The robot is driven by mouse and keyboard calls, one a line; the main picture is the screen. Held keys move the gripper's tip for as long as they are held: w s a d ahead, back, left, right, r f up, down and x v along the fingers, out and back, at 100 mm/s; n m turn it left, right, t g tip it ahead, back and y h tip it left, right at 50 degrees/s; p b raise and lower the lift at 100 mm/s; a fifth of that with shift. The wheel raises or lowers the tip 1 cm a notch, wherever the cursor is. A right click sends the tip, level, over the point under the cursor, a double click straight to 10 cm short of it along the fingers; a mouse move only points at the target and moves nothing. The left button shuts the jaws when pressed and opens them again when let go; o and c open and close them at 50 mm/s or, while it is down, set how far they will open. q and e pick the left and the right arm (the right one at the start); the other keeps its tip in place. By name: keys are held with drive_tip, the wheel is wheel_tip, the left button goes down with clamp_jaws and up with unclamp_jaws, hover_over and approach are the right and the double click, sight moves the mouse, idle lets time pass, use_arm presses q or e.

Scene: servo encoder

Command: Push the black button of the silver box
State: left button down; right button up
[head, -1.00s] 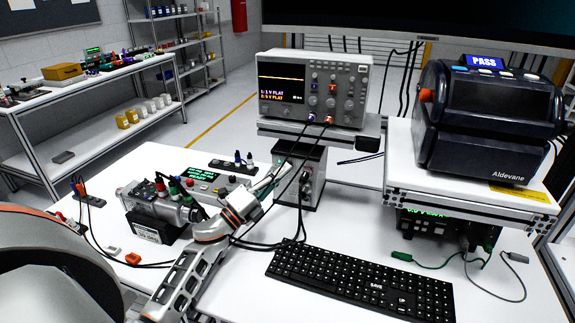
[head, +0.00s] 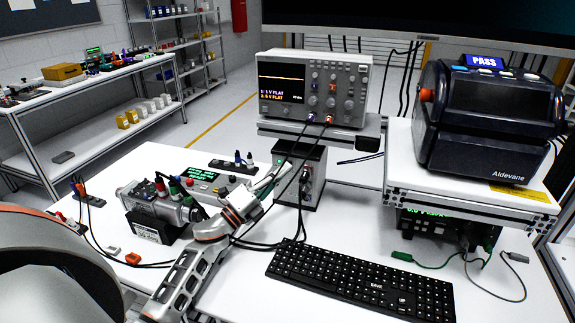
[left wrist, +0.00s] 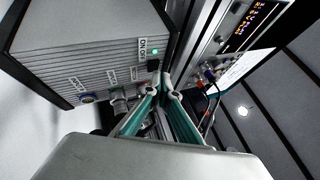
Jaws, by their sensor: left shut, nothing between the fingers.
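The silver box (head: 312,177) stands on the white table under the oscilloscope's shelf. In the left wrist view the silver box (left wrist: 85,55) shows its ribbed face, an ON/OFF label, a lit green lamp (left wrist: 155,52) and several connectors. A small dark part just below the lamp looks like the black button (left wrist: 153,66). My left gripper (head: 276,176) reaches toward the box's front from the left. In the left wrist view its shut, empty fingertips (left wrist: 161,89) are close below the button; whether they touch it I cannot tell. My right gripper is not in view.
An oscilloscope (head: 315,88) sits on the shelf above the box, with cables hanging past its front. A black keyboard (head: 362,280) lies in front. A motor unit (head: 160,210) stands left, and a dark Aldevane device (head: 490,125) stands on a raised platform right.

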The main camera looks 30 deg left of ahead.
use_arm(q)
drive_tip(key=shift+w+a, duration=0.1)
drive_tip(key=shift+w, duration=0.35)
idle(0.3)
drive_tip(key=shift+s, duration=0.55)
drive_tip(key=s+d, duration=0.1)
drive_tip(key=s, duration=0.4)
drive_tip(key=shift+s+d+p, duration=0.3)
drive_tip(key=shift+s+p, duration=0.1)
drive_tip(key=shift+p, duration=0.05)
idle(0.6)
